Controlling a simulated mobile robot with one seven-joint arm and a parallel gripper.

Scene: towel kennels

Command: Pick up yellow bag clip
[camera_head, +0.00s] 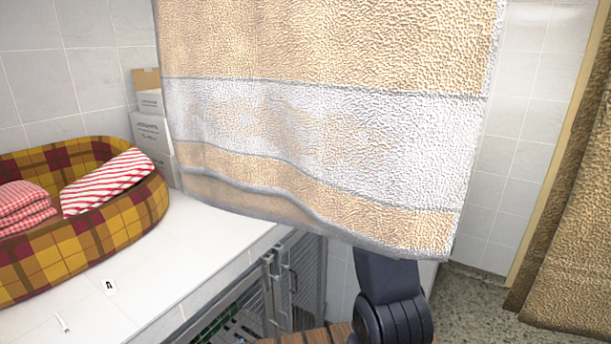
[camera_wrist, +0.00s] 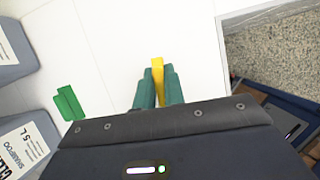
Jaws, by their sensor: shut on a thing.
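The yellow bag clip (camera_wrist: 157,72) is between the two teal fingers of my gripper (camera_wrist: 158,86) in the wrist view. The fingers are shut on it, and its far end sticks out slightly past them. White counter top shows behind it; I cannot tell how high the clip is above it. In the head view the gripper and clip are not visible; a large hanging tan and white towel (camera_head: 330,125) covers much of the picture, with part of my arm showing below it.
A green clip (camera_wrist: 69,103) lies on the white counter, left of my gripper. Grey shampoo containers (camera_wrist: 22,140) stand at the left. In the head view, a plaid pet bed (camera_head: 95,245) holds folded red-striped towels. Wire kennel doors (camera_head: 290,285) are below the counter.

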